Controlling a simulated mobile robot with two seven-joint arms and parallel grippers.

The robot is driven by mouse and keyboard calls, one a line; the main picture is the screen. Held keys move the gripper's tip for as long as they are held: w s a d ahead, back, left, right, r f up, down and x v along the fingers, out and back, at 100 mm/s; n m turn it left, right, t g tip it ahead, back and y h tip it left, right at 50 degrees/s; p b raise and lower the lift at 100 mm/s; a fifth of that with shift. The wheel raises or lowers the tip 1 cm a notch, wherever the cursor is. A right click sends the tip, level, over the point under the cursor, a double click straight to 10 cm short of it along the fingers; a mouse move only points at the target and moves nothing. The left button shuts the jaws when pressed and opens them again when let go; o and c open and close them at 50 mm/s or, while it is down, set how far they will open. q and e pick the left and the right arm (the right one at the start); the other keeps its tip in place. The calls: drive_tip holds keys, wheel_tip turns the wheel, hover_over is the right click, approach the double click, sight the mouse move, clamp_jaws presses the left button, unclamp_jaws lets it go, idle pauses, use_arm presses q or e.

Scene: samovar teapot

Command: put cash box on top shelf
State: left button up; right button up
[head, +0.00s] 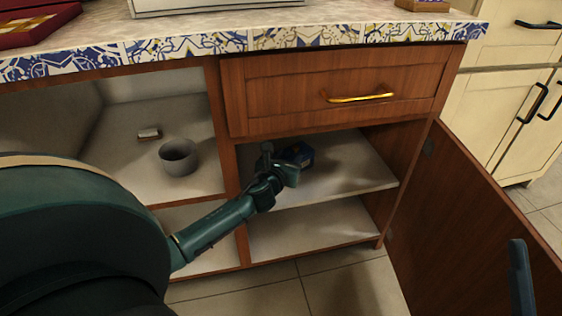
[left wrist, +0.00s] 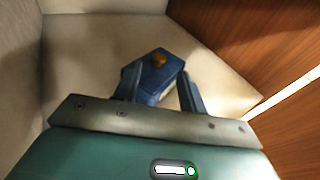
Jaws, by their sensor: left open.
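The cash box (head: 305,157) is a small blue box with an orange knob on it. It rests on the upper shelf (head: 350,180) of the open right cabinet compartment, below the drawer. My left gripper (head: 279,165) reaches into this compartment and partly covers the box in the head view. In the left wrist view the left gripper (left wrist: 158,92) is open, with the cash box (left wrist: 155,70) at and between its fingertips. I cannot tell whether the fingers touch it. A dark blue-grey piece at the lower right of the head view (head: 521,278) looks like part of my right gripper.
A drawer with a gold handle (head: 357,96) sits above the compartment. The lower shelf (head: 310,232) is empty. An open brown door (head: 480,215) stands at the right. A grey cup (head: 179,158) and a small pale block (head: 149,134) stand in the left compartment.

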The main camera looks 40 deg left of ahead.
use_arm(q)
drive_tip(key=p+v, duration=0.2)
drive_tip(key=v, duration=0.5)
use_arm(e)
drive_tip(key=f+m+h, duration=0.1)
drive_tip(key=f+m+g+h, duration=0.1)
drive_tip(key=f+m, duration=0.1)
drive_tip(key=shift+s+a+f+h, duration=0.15)
drive_tip(key=shift+s+h, duration=0.05)
drive_tip(key=shift+h, duration=0.1)
use_arm(q)
drive_tip(key=shift+d, duration=0.1)
